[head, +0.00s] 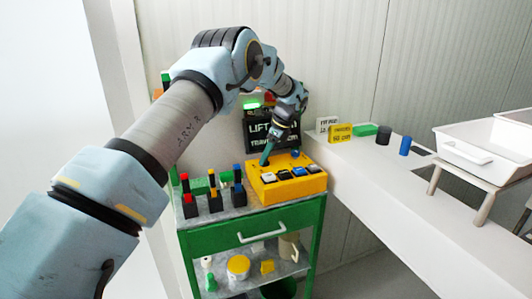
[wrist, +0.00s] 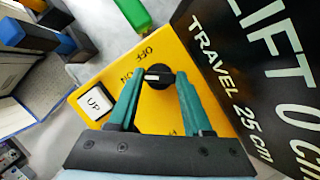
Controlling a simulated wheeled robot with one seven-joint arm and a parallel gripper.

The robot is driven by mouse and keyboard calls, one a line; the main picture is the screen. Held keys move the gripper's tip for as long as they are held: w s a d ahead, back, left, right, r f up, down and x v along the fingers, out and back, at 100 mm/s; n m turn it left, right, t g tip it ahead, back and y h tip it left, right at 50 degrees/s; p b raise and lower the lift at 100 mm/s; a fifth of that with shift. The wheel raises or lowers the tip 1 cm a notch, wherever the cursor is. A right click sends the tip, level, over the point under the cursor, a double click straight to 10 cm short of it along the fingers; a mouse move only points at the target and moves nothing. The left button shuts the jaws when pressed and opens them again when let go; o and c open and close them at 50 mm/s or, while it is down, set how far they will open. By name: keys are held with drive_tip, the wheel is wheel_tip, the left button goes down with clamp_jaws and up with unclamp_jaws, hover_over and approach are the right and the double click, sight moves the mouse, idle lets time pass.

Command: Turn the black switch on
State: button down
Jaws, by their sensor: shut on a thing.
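The black switch (wrist: 160,76) is a round knob with a white bar on the yellow control box (wrist: 100,62). In the wrist view the bar lies roughly across the picture, its left end toward the "ON" label; "OFF" is printed above it. My gripper (wrist: 160,80) has its two teal fingers on either side of the knob, shut on it. In the head view my gripper (head: 265,160) reaches down to the back left of the yellow box (head: 291,187), and the switch is hidden there. A white "UP" button (wrist: 95,102) sits left of the knob.
The box stands on a green cart (head: 250,230), with a black "LIFT / TRAVEL" sign (head: 258,132) close behind. Small red, yellow and blue-topped holders (head: 213,198) stand left of it. A white ledge (head: 370,185) with small blocks runs to the right.

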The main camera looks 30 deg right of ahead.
drive_tip(key=shift+w+n+y, duration=0.1)
drive_tip(key=shift+n+y, duration=0.2)
drive_tip(key=shift+n, duration=0.5)
drive_tip(key=shift+g+p, duration=0.3)
drive_tip(key=shift+c, duration=1.6)
unclamp_jaws()
drive_tip(key=b+v, duration=0.3)
drive_tip(key=v, duration=0.8)
drive_tip(key=shift+f, duration=0.15)
